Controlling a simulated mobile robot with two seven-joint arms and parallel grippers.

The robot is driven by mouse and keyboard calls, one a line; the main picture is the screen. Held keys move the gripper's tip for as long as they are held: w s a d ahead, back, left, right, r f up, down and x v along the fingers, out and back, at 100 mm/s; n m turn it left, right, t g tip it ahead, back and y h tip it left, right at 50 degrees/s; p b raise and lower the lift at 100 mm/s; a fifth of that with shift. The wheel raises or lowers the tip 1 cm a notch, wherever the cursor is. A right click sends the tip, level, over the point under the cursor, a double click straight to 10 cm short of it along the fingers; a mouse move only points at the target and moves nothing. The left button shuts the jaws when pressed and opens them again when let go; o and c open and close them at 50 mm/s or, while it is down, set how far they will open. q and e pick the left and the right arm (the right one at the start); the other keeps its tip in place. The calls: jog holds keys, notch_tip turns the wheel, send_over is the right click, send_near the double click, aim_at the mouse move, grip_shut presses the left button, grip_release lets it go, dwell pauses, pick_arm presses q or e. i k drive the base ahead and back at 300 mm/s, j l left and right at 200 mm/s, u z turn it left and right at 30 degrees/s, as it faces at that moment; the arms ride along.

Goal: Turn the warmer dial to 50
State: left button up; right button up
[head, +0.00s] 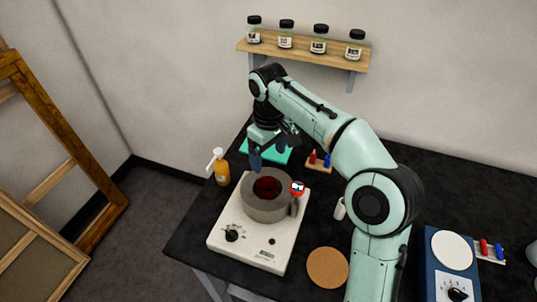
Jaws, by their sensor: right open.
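The white warmer (270,258) stands on the black bench with a grey round pot (262,210) of dark red content on top. Its black dial (232,235) is on the front left of its top face; the scale is too small to read. My right gripper (268,156) is open and empty, behind and above the pot, well apart from the dial. A blue unit (437,270) at the lower right has a white round plate and another black dial (457,294). My left gripper is not in view.
An orange pump bottle (220,169) stands left of the warmer. A green mat (268,150) and a small rack (319,161) lie behind it. A cork disc (328,267) lies to its right. A shelf (305,50) holds several jars. A wooden frame (45,150) leans at left.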

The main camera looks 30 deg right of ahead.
aim_at(230, 236)
jog(key=k+j, duration=0.8)
